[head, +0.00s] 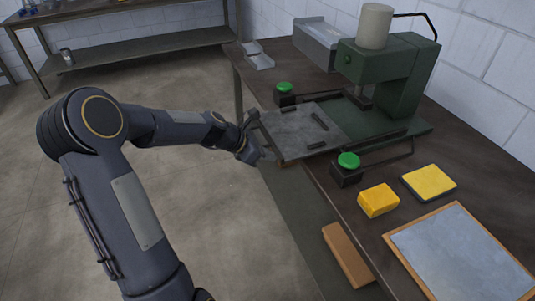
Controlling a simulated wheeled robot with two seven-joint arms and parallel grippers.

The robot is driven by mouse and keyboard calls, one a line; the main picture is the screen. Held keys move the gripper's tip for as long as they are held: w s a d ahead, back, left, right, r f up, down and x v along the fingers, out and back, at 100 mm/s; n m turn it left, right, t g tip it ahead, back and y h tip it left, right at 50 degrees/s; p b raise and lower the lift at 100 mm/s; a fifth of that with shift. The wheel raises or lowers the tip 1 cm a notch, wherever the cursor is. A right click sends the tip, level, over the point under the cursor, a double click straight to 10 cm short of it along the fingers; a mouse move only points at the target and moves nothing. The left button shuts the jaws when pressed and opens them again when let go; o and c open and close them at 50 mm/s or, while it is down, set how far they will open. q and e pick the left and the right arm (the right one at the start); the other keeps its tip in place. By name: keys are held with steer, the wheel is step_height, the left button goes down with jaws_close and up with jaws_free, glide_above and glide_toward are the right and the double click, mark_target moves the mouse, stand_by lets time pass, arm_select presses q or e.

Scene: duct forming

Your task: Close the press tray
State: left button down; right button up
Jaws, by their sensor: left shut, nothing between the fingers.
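The press tray (292,124) is a flat grey plate with dark bars on top. It extends out from the green press (400,75), past the front edge of the bench. My left gripper (251,150) is shut and empty at the tray's outer left edge. It looks very close to that edge, but I cannot tell whether it touches. The inner end of the tray lies near the foot of the press. My right gripper is not in view.
Green-topped buttons stand on either side of the tray, one behind (284,90) and one in front (348,163). A yellow block (378,200), a yellow pad (429,182) and a wood-framed grey panel (462,254) lie on the bench (335,190). The floor at left is clear.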

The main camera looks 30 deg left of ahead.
mark_target(337, 140)
arm_select(q)
steer(key=shift+d, duration=0.1)
steer(key=w+d+p, duration=0.1)
steer(key=w+d, duration=0.1)
steer(key=w+d+p, duration=0.2)
steer(key=w, duration=0.1)
steer(key=w+d+p, duration=0.2)
steer(key=d, duration=0.1)
steer(key=shift+w+r, duration=0.3)
steer(key=shift+w, duration=0.1)
steer(key=w+d+p, duration=0.1)
steer(key=w+d, duration=0.1)
steer(key=w+d+p, duration=0.1)
steer(key=w+d, duration=0.1)
steer(key=w, duration=0.1)
steer(key=w+d+p, duration=0.1)
steer(key=w+d, duration=0.1)
steer(key=shift+w+f+p, duration=0.2)
steer(key=shift+w+p, duration=0.05)
steer(key=shift+p, duration=0.05)
steer(key=shift+w+d, duration=0.4)
steer(key=shift+w, duration=0.15)
steer(key=shift+d+r, duration=0.1)
steer(key=shift+d, duration=0.05)
